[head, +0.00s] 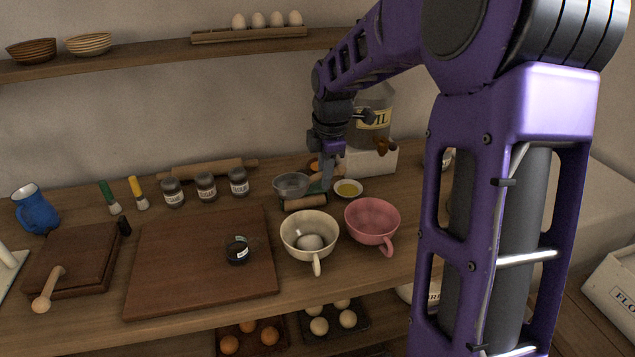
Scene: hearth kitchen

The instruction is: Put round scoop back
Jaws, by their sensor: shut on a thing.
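The round scoop (291,184) looks like a grey, shallow round bowl near the back of the counter. My gripper (327,188) points down just to its right, with the jaws shut at the scoop's handle side. The handle and the exact grip are small and partly hidden by the gripper. A short wooden roller-like piece (305,204) lies just in front of the scoop, and a teal piece (316,187) shows beside the gripper. I cannot tell whether the scoop touches the counter.
A small yellow-filled dish (348,189) is right of my gripper. The oil crock (371,120) stands on a white block behind. A cream cup (309,240) and a pink cup (372,224) stand in front. Jars (206,187) line the left; the large board (195,270) is mostly bare.

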